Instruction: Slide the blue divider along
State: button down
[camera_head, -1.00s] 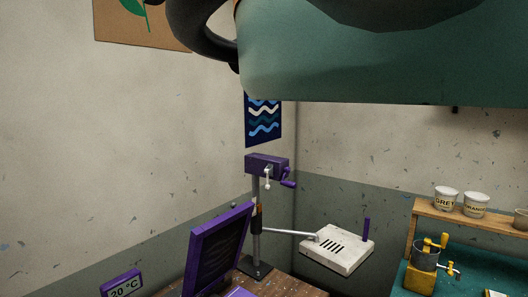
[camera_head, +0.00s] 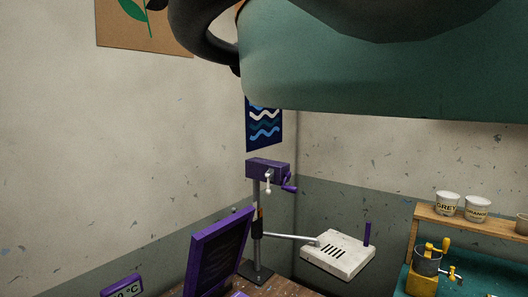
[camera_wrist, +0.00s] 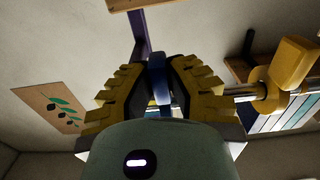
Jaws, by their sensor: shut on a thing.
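In the wrist view my gripper (camera_wrist: 158,88) shows its two yellow, ridged fingers with dark inner pads. They are closed from both sides on a narrow blue piece (camera_wrist: 157,72), which appears to be part of the blue divider. The rest of that piece is hidden behind the fingers and the gripper body, so I cannot tell its full shape. In the head view neither my gripper nor the blue divider can be made out; a large teal and black shape across the top blocks much of that view.
In the head view, a purple-framed dark panel (camera_head: 218,252) stands on a wooden table near a purple crank device (camera_head: 267,170). A white slotted tray (camera_head: 338,255) sits to its right. Cups (camera_head: 447,204) stand on a shelf (camera_head: 480,225). A striped panel (camera_wrist: 285,118) shows in the wrist view.

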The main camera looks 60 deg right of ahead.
jog(key=shift+a, duration=0.1)
jog(key=a+b, duration=0.4)
jog(key=b, duration=0.1)
jog(key=shift+w+f, duration=0.1)
jog(key=shift+f, duration=0.05)
jog(key=c, duration=0.9)
grip_release()
jog(key=shift+d, duration=0.1)
jog(key=shift+c, duration=0.2)
jog(key=s, duration=1.2)
jog(key=shift+a, duration=0.2)
